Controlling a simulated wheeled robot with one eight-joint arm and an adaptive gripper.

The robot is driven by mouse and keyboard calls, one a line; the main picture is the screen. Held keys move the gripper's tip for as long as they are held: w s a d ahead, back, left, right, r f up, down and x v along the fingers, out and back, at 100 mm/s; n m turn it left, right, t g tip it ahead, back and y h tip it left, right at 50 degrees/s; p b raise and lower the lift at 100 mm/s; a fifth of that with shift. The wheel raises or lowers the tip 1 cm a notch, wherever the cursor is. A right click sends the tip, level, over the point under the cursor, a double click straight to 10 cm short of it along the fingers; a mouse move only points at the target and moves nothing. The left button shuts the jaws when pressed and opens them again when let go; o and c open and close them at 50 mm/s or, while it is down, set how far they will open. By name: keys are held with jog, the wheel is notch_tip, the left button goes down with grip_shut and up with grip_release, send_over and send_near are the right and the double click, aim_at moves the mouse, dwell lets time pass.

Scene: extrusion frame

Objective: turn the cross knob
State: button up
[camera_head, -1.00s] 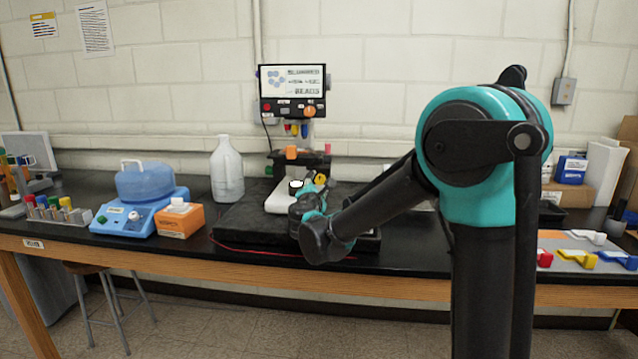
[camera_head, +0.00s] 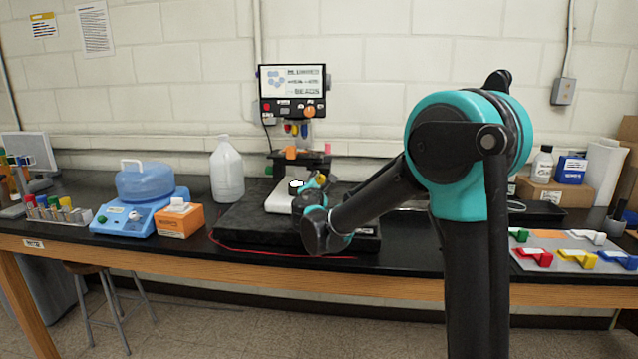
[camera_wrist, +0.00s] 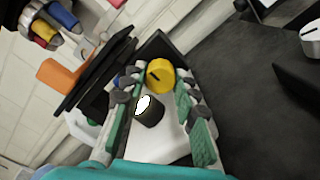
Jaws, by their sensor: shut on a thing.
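A round yellow knob (camera_wrist: 160,76) with a dark line on its face sits between my fingertips in the wrist view. It also shows small in the head view (camera_head: 320,179). No cross shape can be made out on it. My gripper (camera_wrist: 157,80) has one green-padded finger on each side and is shut on this knob. A dark cylinder with a white top (camera_wrist: 148,110) stands between the fingers, nearer the palm. In the head view my gripper (camera_head: 311,190) is at the microscope-like device (camera_head: 280,198), and my wrist partly hides the device's lower part.
A screen (camera_head: 292,91) with buttons is above the device. Red, yellow and blue parts (camera_wrist: 52,22) and an orange block (camera_wrist: 60,75) are close by on the left in the wrist view. A jug (camera_head: 227,172) stands left of the device.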

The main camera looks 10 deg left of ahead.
jog(key=shift+m, duration=0.3)
grip_shut()
jog(key=m, duration=0.9)
dwell(0.5)
jog(key=o, duration=1.1)
grip_release()
jog(key=shift+s, duration=0.15)
